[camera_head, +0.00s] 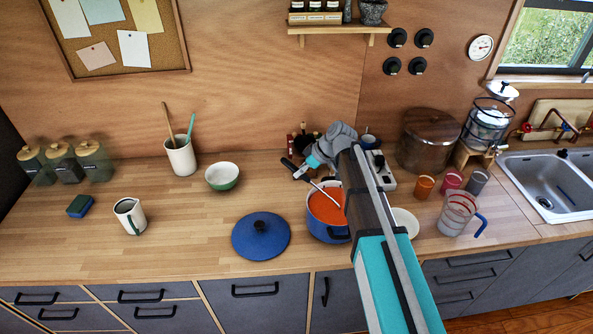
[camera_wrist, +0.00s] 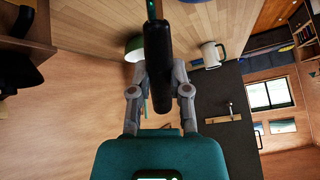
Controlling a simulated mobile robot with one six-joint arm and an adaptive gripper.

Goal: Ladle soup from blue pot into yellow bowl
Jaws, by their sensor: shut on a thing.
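The blue pot (camera_head: 325,236) stands on the counter, filled with orange soup (camera_head: 325,206). My gripper (camera_head: 304,170) is at the pot's back left, above the counter, and is shut on the black handle of the ladle (camera_head: 328,194). The ladle's metal shaft slants down to the right into the pot; its bowl is hidden. In the wrist view the black handle (camera_wrist: 158,60) lies between the fingers of my gripper (camera_wrist: 160,92). No yellow bowl shows. A green bowl, white inside (camera_head: 222,177), stands left of the pot and seems empty; it also shows in the wrist view (camera_wrist: 134,47).
The blue lid (camera_head: 261,236) lies left of the pot. A white pitcher (camera_head: 130,216), sponge (camera_head: 80,206) and utensil crock (camera_head: 181,156) stand farther left. A white dish (camera_head: 408,221), cups and a glass jug (camera_head: 457,213) are to the right. Counter around the green bowl is clear.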

